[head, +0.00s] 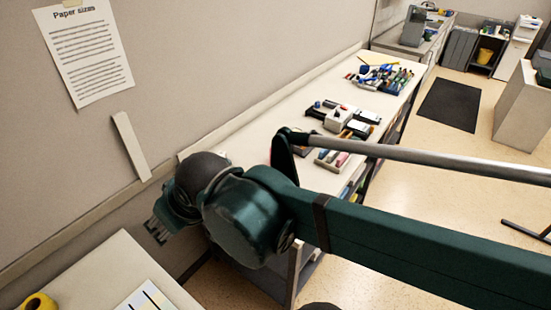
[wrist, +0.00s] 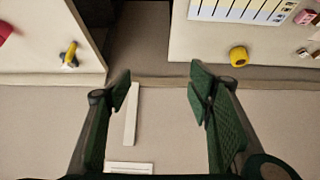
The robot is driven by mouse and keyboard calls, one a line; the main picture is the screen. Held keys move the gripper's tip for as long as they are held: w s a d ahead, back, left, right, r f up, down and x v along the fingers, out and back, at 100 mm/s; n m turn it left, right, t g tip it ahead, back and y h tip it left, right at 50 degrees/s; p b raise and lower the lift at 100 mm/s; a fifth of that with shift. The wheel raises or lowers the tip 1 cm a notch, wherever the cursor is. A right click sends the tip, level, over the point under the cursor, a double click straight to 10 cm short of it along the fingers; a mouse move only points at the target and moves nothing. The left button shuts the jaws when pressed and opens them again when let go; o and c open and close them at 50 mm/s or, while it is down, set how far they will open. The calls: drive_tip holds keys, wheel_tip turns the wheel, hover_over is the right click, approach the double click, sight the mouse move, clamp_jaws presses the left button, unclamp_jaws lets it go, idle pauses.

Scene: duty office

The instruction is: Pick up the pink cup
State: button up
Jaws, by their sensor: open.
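A pink object (wrist: 4,31) is cut off by the left edge of the wrist view, on the pale tabletop at upper left; I cannot tell whether it is the pink cup. No whole pink cup shows in the head view, where my arm hides part of the far table. My gripper (wrist: 161,84) is open and empty, its two green fingers spread in front of the wall. In the head view my gripper (head: 163,217) is near the wall, between the two tables, and apart from any object.
A near table (head: 95,270) holds a yellow roll (head: 38,303) and a printed sheet (head: 146,298). A far table (head: 260,135) holds several stationery items. A gap separates the tables. A white strip (head: 131,146) and a notice (head: 86,52) are on the wall. Open floor lies right.

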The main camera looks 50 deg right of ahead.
drive_tip(key=shift+w+d, duration=0.1)
drive_tip(key=w+d+m+g+h, duration=0.15)
drive_tip(key=w+d+m, duration=0.25)
drive_tip(key=w+d, duration=0.65)
drive_tip(key=m+g+h, duration=0.4)
drive_tip(key=m+h, duration=0.1)
drive_tip(key=m, duration=0.7)
approach(271, 149)
wheel_tip(271, 149, down, 4)
drive_tip(key=s, duration=0.2)
drive_tip(key=shift+d+g, duration=0.25)
drive_tip(key=shift+d, duration=0.25)
drive_tip(key=shift+f, duration=0.15)
drive_tip(key=shift+x, duration=1.2)
